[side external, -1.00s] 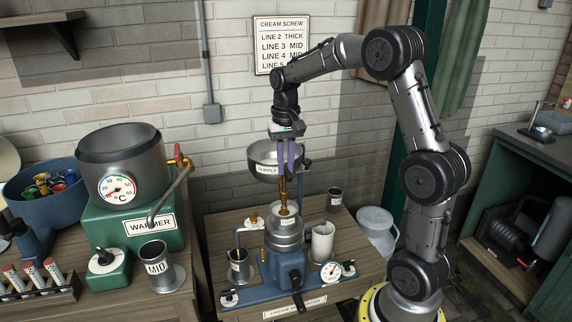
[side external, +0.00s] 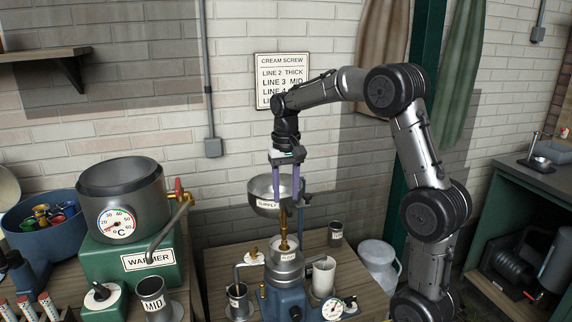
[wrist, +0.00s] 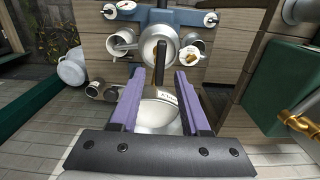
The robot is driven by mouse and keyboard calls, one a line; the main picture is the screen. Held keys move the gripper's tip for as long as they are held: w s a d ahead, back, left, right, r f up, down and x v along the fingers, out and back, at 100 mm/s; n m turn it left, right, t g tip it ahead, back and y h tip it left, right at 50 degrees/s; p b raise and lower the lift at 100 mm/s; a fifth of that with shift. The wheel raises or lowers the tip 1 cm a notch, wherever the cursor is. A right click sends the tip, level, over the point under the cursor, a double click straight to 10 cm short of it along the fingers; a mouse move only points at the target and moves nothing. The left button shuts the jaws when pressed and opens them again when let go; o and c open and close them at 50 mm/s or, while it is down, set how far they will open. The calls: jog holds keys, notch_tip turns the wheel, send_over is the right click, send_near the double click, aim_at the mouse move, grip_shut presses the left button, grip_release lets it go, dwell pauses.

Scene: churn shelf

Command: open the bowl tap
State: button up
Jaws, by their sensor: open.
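The metal bowl labelled SUPPLY (side external: 262,192) stands over the separator (side external: 284,270), held by a post at its right. A brass tap and spout (side external: 284,230) hang beneath it, upright; the tap's handle cannot be made out. My gripper (side external: 285,202) points down with its purple fingers spread and empty, and its fingers overlap the bowl in the side view. In the wrist view the gripper (wrist: 159,72) has a finger on each side of the bowl (wrist: 158,112), with a dark brassy bar (wrist: 160,60) between the fingertips. Whether the fingers touch anything cannot be told.
A green warmer (side external: 120,258) with a large pot (side external: 122,190) and its own red-handled tap (side external: 178,194) stands at left. A MID cup (side external: 152,294) is below it. Several cups surround the separator. A milk can (side external: 377,262) stands right of the bench.

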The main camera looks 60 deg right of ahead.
notch_tip(320, 180, up, 12)
jog(key=shift+f, duration=0.2)
dwell(0.4)
jog(key=s+a+r+n+t, duration=0.1)
jog(key=s+a+r+n, duration=0.1)
jog(key=s+a, duration=0.35)
jog(key=s+a+r+n+t, duration=0.1)
jog(key=s+a+r+t, duration=0.2)
jog(key=a, duration=0.4)
jog(key=s+a+f+n, duration=0.2)
jog(key=s+f+n, duration=0.1)
jog(key=s+f, duration=0.2)
jog(key=s+a+f+n+t, duration=0.1)
jog(key=s+a+f+n, duration=0.2)
jog(key=s+f, duration=0.3)
notch_tip(320, 180, down, 3)
jog(key=shift+s+a+r+t, duration=0.1)
jog(key=shift+s+a+t, duration=0.05)
jog(key=shift+t, duration=0.15)
